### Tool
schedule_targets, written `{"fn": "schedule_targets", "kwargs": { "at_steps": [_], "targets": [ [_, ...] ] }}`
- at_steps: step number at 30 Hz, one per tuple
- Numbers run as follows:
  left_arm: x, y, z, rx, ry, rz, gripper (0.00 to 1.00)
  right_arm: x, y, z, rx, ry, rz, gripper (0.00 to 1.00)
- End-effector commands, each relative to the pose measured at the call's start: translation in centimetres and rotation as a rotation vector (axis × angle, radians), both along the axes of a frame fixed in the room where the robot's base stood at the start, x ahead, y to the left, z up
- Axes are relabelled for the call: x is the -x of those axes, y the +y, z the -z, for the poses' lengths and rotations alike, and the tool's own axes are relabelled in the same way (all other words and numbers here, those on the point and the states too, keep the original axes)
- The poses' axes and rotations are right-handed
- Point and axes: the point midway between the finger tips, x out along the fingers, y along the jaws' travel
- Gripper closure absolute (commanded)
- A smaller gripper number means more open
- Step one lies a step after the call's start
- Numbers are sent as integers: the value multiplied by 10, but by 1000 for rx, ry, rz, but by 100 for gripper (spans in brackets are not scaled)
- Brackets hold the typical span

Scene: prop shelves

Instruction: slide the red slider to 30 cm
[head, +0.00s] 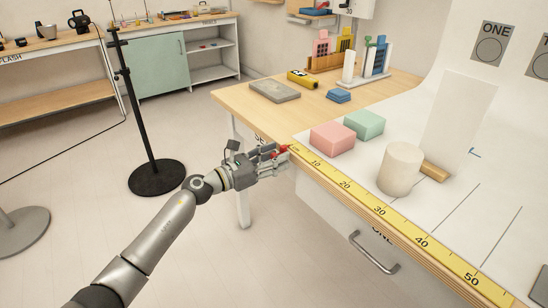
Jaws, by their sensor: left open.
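A yellow ruler (400,227) runs along the front edge of the table, with marks from 10 at the far left to 50 near the lower right. The red slider (284,149) is a small red piece at the ruler's far left end, short of the 10 mark. My left gripper (277,156) is open at the slider, with its fingers beside and partly over it. I cannot tell whether they touch it. The 30 mark (381,211) is clear. My right gripper is not in view.
A pink block (332,137), a green block (364,124) and a cream cylinder (399,169) stand on the white sheet behind the ruler. A drawer handle (374,254) sticks out below the table edge. A black stand (155,178) is on the floor at left.

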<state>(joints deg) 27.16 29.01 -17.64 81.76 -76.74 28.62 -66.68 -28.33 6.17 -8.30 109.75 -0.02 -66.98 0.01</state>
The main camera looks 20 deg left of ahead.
Motion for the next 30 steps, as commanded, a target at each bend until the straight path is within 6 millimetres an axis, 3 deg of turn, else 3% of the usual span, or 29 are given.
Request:
{"fn": "schedule_targets", "kwargs": {
  "at_steps": [7,17,30],
  "targets": [
    [0,0,0,0,0,0,57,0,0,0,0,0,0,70],
    [0,0,0,1,1,0,100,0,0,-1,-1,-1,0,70],
    [0,0,1,1,1,1,100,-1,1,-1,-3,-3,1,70]
  ]
}}
